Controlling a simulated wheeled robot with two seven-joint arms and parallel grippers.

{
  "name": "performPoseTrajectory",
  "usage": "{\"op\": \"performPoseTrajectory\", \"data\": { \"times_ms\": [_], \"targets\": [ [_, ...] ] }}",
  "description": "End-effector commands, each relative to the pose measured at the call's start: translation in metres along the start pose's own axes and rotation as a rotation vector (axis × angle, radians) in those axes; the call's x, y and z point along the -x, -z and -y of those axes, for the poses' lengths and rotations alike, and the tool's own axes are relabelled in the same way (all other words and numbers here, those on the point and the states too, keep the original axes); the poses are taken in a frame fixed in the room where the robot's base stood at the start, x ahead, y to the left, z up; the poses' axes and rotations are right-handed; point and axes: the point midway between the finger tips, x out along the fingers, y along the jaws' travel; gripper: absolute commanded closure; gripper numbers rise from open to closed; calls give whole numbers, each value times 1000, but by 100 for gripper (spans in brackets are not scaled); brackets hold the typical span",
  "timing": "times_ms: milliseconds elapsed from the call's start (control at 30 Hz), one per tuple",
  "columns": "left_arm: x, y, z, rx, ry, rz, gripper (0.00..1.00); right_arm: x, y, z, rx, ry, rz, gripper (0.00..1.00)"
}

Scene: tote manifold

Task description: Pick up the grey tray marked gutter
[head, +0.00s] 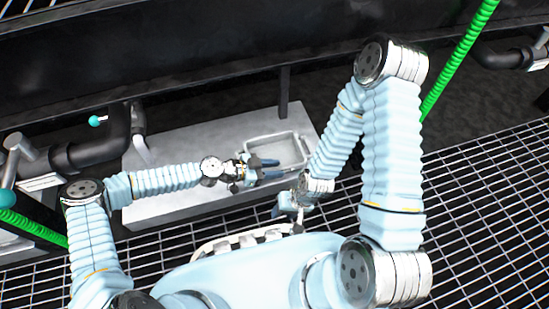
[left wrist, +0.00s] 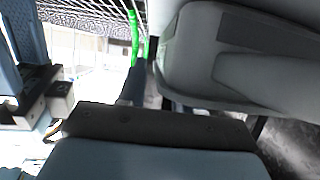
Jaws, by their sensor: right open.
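The grey tray (head: 284,149) is a shallow open tray on a pale grey slab; no marking on it is legible. My left gripper (head: 275,167) is over the tray's left and near part in the head view, its two dark blue fingers apart with a gap between them. In the left wrist view a large grey rounded surface (left wrist: 210,60), probably the tray, fills the upper right close to the fingers. I cannot tell whether they touch it. My right gripper (head: 285,207) is open and empty, lower and nearer my body, off the slab's front edge.
The pale slab (head: 185,140) has free room left of the tray. A dark upright post (head: 284,92) stands behind the tray. Black pipes (head: 90,150) lie at the left, and a green hose (head: 460,58) runs at the upper right. Metal grating (head: 480,220) covers the floor.

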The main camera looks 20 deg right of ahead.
Motion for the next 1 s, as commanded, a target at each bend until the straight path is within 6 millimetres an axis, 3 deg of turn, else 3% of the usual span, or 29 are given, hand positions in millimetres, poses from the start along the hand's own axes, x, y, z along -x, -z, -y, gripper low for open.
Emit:
{"op": "performPoseTrajectory", "data": {
  "times_ms": [100,333,567,1000],
  "targets": [
    [-11,-1,0,0,-1,0,66,-2,0,-1,0,0,-1,57],
    [-11,0,0,1,0,0,68,-2,0,0,0,0,-1,57],
    [-11,0,0,1,0,0,100,-2,0,0,0,0,-1,57],
    [-11,1,0,0,0,0,100,-1,0,0,0,0,-1,57]
  ]
}}
